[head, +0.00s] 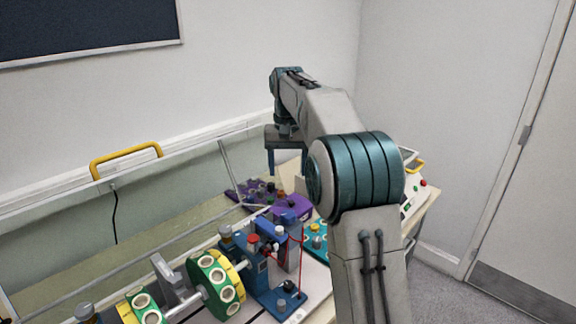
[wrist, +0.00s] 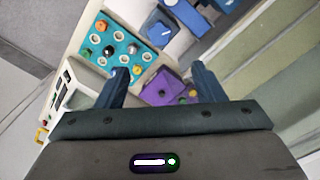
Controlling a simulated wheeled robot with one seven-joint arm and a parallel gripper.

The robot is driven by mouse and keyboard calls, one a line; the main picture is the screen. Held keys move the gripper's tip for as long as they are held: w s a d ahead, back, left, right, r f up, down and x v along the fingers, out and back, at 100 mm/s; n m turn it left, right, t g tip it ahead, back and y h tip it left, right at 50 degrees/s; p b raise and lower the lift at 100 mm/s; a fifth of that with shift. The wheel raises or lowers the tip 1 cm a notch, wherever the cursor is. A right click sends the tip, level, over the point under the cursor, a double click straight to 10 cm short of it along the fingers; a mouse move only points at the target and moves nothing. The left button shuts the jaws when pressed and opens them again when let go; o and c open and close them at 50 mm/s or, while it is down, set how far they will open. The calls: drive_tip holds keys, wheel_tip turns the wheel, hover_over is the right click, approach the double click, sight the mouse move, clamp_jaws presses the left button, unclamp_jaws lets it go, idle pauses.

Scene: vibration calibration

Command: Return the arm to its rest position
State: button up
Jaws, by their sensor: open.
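My arm is raised over the bench in the head view, with its elbow at the right and its forearm reaching away toward the back. My gripper (head: 287,162) points down above the far part of the bench, near the purple module. Its two blue fingers are apart with nothing between them. In the wrist view my gripper (wrist: 160,88) also shows both fingers spread and empty. The purple module (wrist: 163,86) lies below, between the fingertips in that view, apart from them. My arm hides part of the bench's right side in the head view.
A green and yellow rotor (head: 210,280) and a blue motor unit (head: 268,275) stand on the bench. A teal board with knobs (wrist: 122,48) lies beside the purple module (head: 290,207). A clear guard with a yellow handle (head: 125,157) runs along the back left.

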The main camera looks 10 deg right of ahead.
drive_tip(key=s+n+t, duration=0.1)
drive_tip(key=s+t, duration=0.1)
drive_tip(key=s, duration=1.3)
drive_tip(key=s+f, duration=0.4)
drive_tip(key=s, duration=0.5)
drive_tip(key=s+f+n+t, duration=0.1)
drive_tip(key=s+f, duration=0.4)
drive_tip(key=s, duration=0.4)
drive_tip(key=shift+s+d, duration=0.15)
drive_tip(key=shift+s, duration=0.1)
